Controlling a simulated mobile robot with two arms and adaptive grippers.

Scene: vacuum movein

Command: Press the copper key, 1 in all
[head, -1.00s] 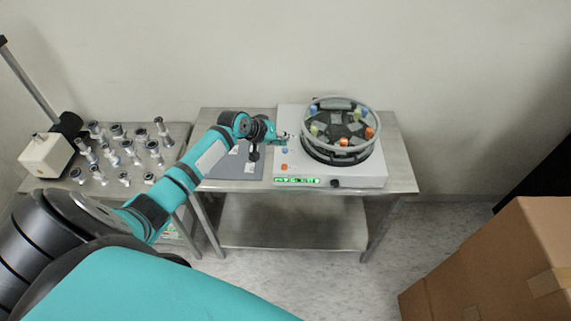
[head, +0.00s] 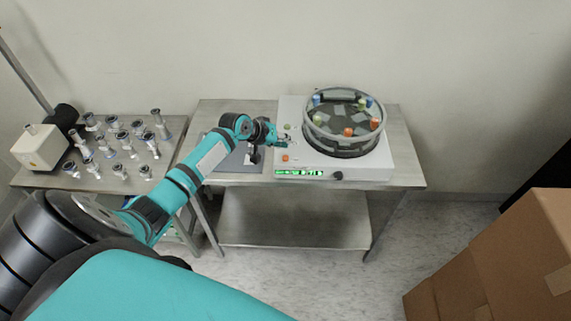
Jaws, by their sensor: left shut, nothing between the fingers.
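The copper key (head: 285,158) is a small orange-brown button on the left part of the white machine's top (head: 310,162), just behind its green-lit display. My left gripper (head: 288,142) is shut and empty. Its fingertips are over the left part of the machine, a little behind the copper key in the head view. The key is uncovered and the tips look apart from it; their height above the panel is hard to tell. The blue key is hidden by the gripper. My right gripper is not in view.
A round clear-walled chamber (head: 344,144) with coloured pieces inside stands right of the keys. A dark knob (head: 337,176) is at the machine's front. A grey mat (head: 240,160) lies left of it. The left table (head: 108,182) holds several metal fittings. Cardboard boxes (head: 500,255) stand front right.

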